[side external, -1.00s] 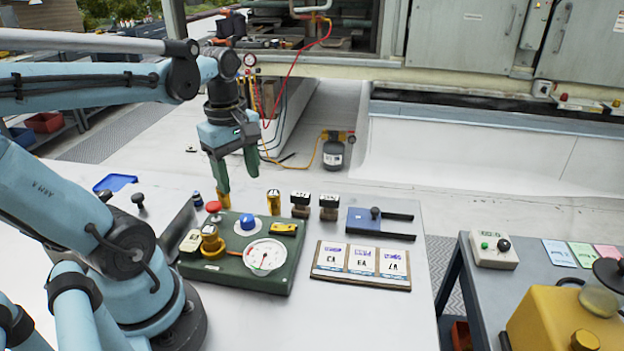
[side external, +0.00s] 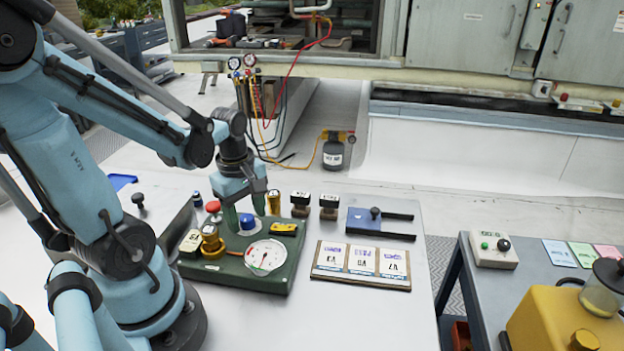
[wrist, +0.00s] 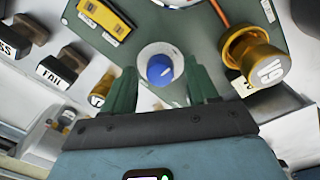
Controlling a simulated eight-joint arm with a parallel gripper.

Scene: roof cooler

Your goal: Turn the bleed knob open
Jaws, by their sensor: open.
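A blue knob (side external: 247,221) on a pale round base stands on the green panel (side external: 235,283); it looks like the bleed knob, though I read no label on it. In the wrist view the blue knob (wrist: 160,70) lies ahead, between the two green fingers. My gripper (side external: 246,211) is open and points down over the knob, one finger on each side. My gripper (wrist: 160,84) is empty in the wrist view, with gaps between fingers and knob. Finger height against the knob is hard to tell.
The panel also carries a brass knob (side external: 211,243), a dial gauge (side external: 265,257), a red button (side external: 213,206) and a yellow block (side external: 284,229). Dark stamps (side external: 301,204), a brass cylinder (side external: 273,203) and a card board (side external: 360,264) are close by.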

